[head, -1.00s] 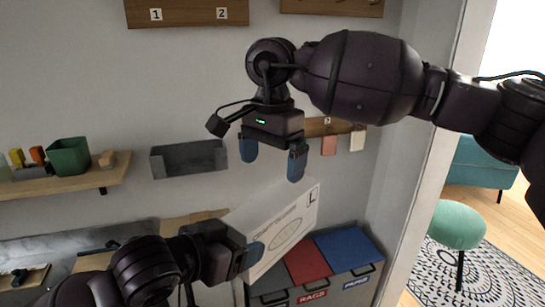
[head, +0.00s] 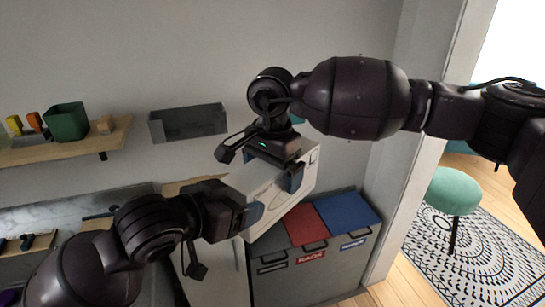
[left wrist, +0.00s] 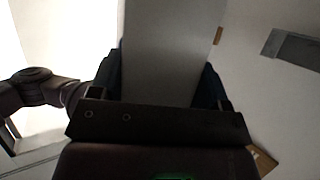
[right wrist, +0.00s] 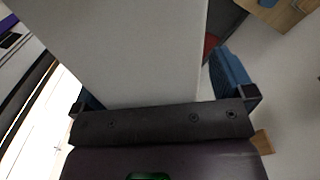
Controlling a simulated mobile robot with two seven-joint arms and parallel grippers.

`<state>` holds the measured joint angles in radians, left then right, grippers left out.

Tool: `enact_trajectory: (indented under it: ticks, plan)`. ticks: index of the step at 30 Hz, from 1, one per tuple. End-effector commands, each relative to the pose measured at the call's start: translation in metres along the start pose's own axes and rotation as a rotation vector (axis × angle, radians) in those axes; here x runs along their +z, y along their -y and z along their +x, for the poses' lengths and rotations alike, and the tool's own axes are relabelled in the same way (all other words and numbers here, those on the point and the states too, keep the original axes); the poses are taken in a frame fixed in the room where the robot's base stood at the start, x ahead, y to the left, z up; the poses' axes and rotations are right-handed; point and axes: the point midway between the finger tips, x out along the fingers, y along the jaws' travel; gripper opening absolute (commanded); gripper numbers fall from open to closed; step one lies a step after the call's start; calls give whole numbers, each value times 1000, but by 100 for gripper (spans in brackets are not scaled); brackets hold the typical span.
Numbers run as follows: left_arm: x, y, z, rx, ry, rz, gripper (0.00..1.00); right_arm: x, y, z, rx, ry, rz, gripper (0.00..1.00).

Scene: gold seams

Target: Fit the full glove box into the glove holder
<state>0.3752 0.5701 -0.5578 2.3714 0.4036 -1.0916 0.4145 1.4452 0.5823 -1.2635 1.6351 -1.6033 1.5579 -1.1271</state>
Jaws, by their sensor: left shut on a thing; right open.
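The white glove box (head: 268,193) is tilted in the air in front of the wall in the head view. My left gripper (head: 246,214) is shut on its lower left part; in the left wrist view the box (left wrist: 170,55) fills the space between the fingers. My right gripper (head: 277,166) is at the box's upper edge, open, with fingers on either side; the right wrist view shows the box (right wrist: 130,55) between them and a small gap at the right finger. The grey open-topped glove holder (head: 188,122) is on the wall, left of the box, and looks empty.
A wooden shelf (head: 70,143) with a green pot (head: 66,121) and small blocks is at left. Bins with red (head: 306,225) and blue (head: 347,211) lids stand below right of the box. A green stool (head: 453,190) is at far right.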

Motion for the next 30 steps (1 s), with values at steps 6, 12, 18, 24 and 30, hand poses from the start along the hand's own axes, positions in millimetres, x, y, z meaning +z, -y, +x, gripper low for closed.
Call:
enact_trajectory:
  ticks: [6,12,18,24,30]
  plan:
    - [-1,0,0,0,-4,1,31,0,0,6,1,1,0,100]
    - [-1,0,0,0,-4,1,31,0,0,5,1,1,0,95]
    - [-1,0,0,1,-4,1,31,0,0,5,0,1,0,65]
    - [-1,-2,0,6,-4,2,31,0,0,5,-2,1,-1,34]
    - [-1,-2,0,5,-4,2,98,1,1,4,-4,1,-1,31]
